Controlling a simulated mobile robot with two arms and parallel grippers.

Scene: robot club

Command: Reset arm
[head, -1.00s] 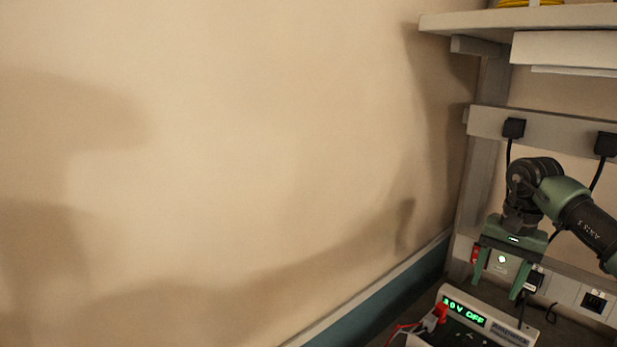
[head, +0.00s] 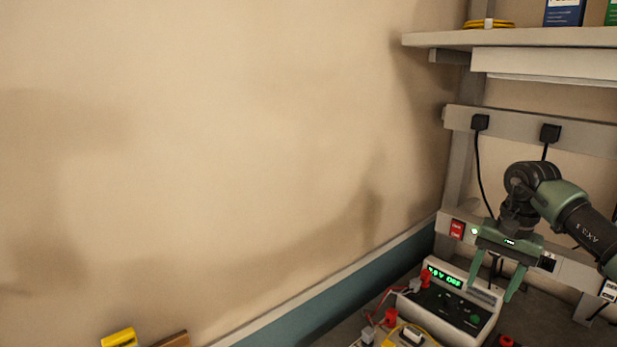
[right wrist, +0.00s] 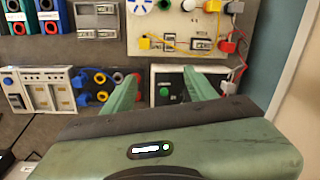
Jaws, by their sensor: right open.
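My right gripper (head: 494,281) is in the head view at the lower right, its arm coming in from the right edge. It points down with its green fingers apart and nothing between them. It appears above or in front of a power supply (head: 455,308) with a lit green display. In the right wrist view the two green fingers (right wrist: 160,92) are spread wide over the bench, with electrical modules beyond them. My left gripper does not show in either view.
A shelf (head: 520,38) with a yellow coil (head: 488,24) overhangs the bench. A rail with black plugs (head: 480,122) runs below it. Wired modules (right wrist: 185,42) and blue and black units (right wrist: 50,15) cover the bench. The wall (head: 220,170) is bare.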

